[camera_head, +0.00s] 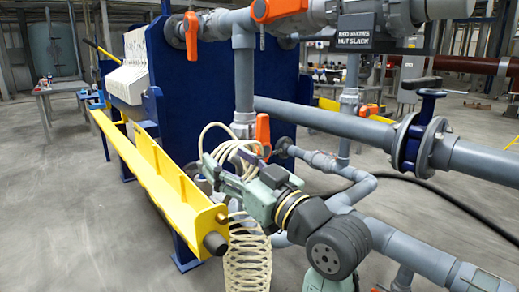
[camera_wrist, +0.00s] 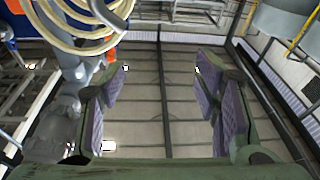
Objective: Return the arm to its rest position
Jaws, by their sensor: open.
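My arm rises from the lower middle of the head view, with a dark grey joint (camera_head: 338,246) and green links, and bends up and to the left. My gripper (camera_head: 222,162) is at its end, in front of the grey pipes and beside the yellow rail. In the wrist view my gripper (camera_wrist: 162,92) is open, its two purple-padded fingers wide apart with nothing between them. Beyond the fingers the wrist view shows the roof beams and panels (camera_wrist: 185,75). Pale coiled hose loops (camera_wrist: 85,35) show at the upper left of the wrist view.
Grey pipes (camera_head: 330,120) with orange valve handles (camera_head: 263,135) and a blue valve (camera_head: 420,135) stand close around the arm. The yellow rail (camera_head: 150,170) and blue press frame (camera_head: 195,75) are at left. Open floor (camera_head: 60,220) lies at lower left. A black hose (camera_head: 460,205) runs at right.

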